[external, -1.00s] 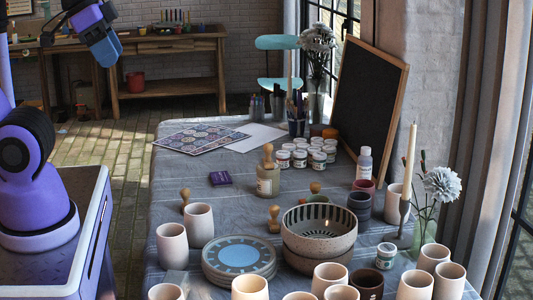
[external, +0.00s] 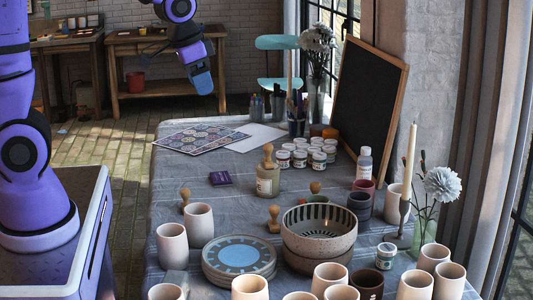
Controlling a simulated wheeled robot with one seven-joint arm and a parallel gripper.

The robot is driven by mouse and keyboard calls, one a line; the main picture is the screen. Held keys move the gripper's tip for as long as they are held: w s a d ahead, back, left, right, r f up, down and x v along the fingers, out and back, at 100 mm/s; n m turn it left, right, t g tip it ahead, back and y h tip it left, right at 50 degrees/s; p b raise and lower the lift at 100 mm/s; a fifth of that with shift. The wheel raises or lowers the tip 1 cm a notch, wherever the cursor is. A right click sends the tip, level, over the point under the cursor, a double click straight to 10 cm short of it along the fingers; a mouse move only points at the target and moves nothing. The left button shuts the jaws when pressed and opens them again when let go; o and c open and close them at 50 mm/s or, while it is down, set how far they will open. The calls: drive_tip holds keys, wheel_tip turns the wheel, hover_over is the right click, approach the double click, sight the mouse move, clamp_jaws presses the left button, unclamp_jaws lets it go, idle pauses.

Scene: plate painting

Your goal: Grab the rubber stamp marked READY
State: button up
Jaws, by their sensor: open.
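Several small wooden-handled pieces that look like rubber stamps stand on the grey cloth-covered table. One wooden stamp (external: 185,197) is at the left edge, behind the pale cups. Another wooden stamp (external: 273,220) is left of the striped bowl. A third wooden stamp (external: 315,187) shows partly behind that bowl. A wooden knob (external: 268,156) tops a labelled jar (external: 267,183). No READY marking can be read on any of them. My gripper (external: 204,88) is open and empty, pointing down high above the table's far left part, well away from the stamps.
Pale cups (external: 199,225) crowd the front, with stacked plates (external: 238,257) and a striped bowl (external: 320,232). A purple ink pad (external: 220,178) lies mid-left. Paint jars (external: 300,158), a blackboard (external: 368,105) and a candle (external: 409,165) stand to the right. Cloth around the ink pad is clear.

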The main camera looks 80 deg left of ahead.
drive_tip(key=w+a+f+g, duration=0.1)
drive_tip(key=w+a+f, duration=0.1)
drive_tip(key=a+f, duration=0.5)
drive_tip(key=g+y, duration=0.2)
drive_tip(key=g, duration=0.1)
approach(185, 189)
drive_tip(key=a, duration=0.1)
drive_tip(key=shift+n, duration=0.4)
drive_tip(key=x, duration=0.6)
drive_tip(key=shift+w+d+f, duration=0.1)
drive_tip(key=shift+w+f, duration=0.05)
drive_tip(key=shift+w, duration=0.15)
drive_tip(key=shift+s+d+x, duration=0.15)
drive_tip(key=shift+d+x, duration=0.05)
drive_tip(key=shift+x, duration=1.15)
drive_tip(key=shift+s+d+x, duration=0.1)
drive_tip(key=shift+d+x, duration=0.1)
drive_tip(key=shift+x, duration=1.1)
drive_tip(key=shift+f, duration=0.15)
drive_tip(key=c, duration=1)
